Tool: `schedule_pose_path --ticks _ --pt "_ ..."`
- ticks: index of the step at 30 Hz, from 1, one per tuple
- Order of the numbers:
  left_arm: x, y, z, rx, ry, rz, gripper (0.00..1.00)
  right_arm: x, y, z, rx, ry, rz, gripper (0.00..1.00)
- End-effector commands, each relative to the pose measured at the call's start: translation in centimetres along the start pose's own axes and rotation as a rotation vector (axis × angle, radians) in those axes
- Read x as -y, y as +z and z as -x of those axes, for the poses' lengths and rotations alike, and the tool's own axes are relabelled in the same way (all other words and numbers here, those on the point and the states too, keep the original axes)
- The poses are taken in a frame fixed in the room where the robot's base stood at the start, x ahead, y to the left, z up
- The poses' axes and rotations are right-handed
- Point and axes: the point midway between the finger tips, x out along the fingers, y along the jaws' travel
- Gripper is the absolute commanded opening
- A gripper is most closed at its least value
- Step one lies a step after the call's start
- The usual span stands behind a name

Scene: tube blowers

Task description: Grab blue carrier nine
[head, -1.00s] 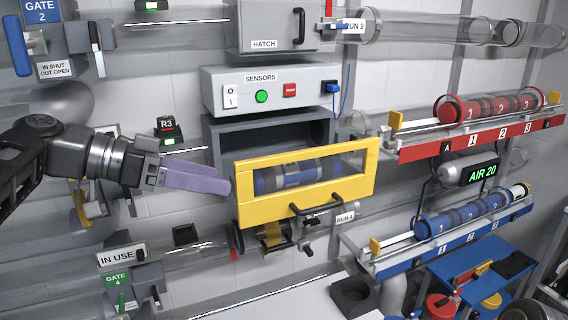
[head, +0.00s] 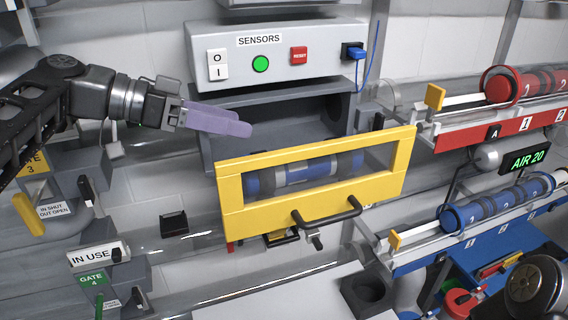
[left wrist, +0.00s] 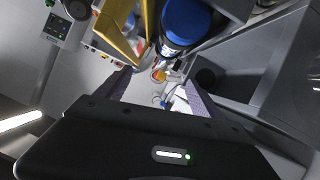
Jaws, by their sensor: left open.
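A blue carrier (head: 303,171) lies behind the clear window of a yellow-framed door (head: 230,187) in the head view. It has blue ends and a pale middle band; no number can be read on it. A blue-ended carrier also shows in the left wrist view (left wrist: 186,20), next to the yellow frame (left wrist: 119,30). My left gripper (head: 245,127) is open and empty, just above and left of the yellow door's top edge. In the left wrist view its two purple fingers stand apart (left wrist: 155,88). A dark arm part of mine shows at bottom right, with no right fingers visible.
A sensor box (head: 275,55) sits above the grey housing (head: 225,97). A black handle (head: 327,213) sticks out from the yellow door. At right are a red rack (head: 480,137) and a blue rack (head: 480,245) with carriers.

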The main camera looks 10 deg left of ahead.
Motion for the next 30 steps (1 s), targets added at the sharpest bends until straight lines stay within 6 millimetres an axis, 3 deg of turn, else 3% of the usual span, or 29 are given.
schedule_pose_path --ticks 5,9,18,22,30 --pt "0.2 0.8 -0.3 0.000 0.000 0.002 0.77 -0.1 -0.1 -0.4 -0.001 -0.001 0.001 0.71" --pt "0.8 2.8 -1.1 0.001 -0.001 0.005 0.77 -0.5 -0.2 -1.4 -0.004 -0.003 0.002 0.71" --pt "1.9 7.3 -3.0 0.001 0.001 0.004 0.77 -0.1 -0.1 -0.5 -0.003 -0.002 0.002 0.71" --pt "1.9 7.2 -4.1 0.001 0.002 0.000 0.77 -0.1 -0.1 -0.3 -0.002 -0.001 0.001 0.71" --pt "2.0 7.2 -4.3 0.000 0.001 0.000 0.77 -0.1 -0.1 -0.3 -0.002 -0.001 0.001 0.71"
